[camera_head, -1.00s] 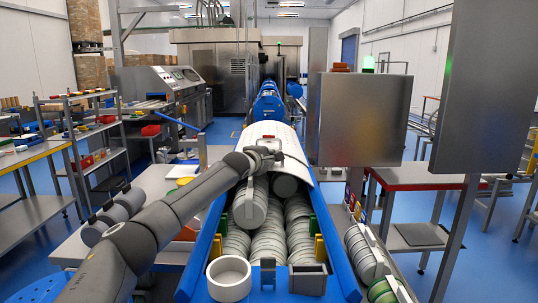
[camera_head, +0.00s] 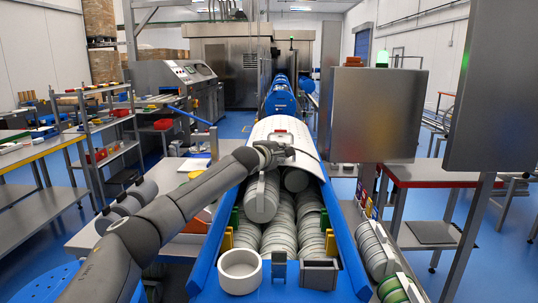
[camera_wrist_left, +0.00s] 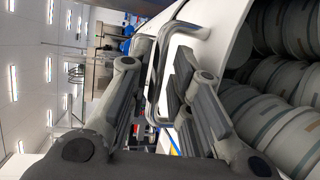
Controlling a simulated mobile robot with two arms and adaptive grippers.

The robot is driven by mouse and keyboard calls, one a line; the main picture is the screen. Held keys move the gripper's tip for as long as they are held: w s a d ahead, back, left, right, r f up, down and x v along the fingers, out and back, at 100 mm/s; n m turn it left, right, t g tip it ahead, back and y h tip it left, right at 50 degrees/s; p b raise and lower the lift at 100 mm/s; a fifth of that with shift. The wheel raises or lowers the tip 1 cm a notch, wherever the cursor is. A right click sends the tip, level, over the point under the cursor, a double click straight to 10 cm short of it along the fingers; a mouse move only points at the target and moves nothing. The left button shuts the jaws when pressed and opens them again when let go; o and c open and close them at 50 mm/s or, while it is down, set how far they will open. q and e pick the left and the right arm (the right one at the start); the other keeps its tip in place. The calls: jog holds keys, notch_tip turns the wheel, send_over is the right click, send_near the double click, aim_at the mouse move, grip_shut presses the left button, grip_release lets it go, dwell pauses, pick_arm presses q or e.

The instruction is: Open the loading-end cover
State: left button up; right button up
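The loading-end cover (camera_head: 284,128) is a white curved hood over the blue machine trough. Its near end stands open, with several pale round tubs (camera_head: 280,232) in rows below it. My left gripper (camera_head: 270,152) is at the near edge of the cover. In the left wrist view the grey bent-bar handle (camera_wrist_left: 188,29) stands off the white cover (camera_wrist_left: 218,24). My left gripper's fingers (camera_wrist_left: 160,92) are apart, with part of the handle bar between them; I see no firm contact. My right gripper is out of view.
A white ring-shaped cup (camera_head: 240,272) and a grey box (camera_head: 319,274) sit at the trough's near end. A steel cabinet (camera_head: 370,110) with a green lamp stands close on the right. Shelving (camera_head: 110,140) stands on the left.

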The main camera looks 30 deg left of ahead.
pick_arm(q)
jog(key=v, duration=1)
jog(key=shift+s, duration=0.25)
jog(key=shift+r, duration=0.15)
jog(key=shift+d, duration=0.1)
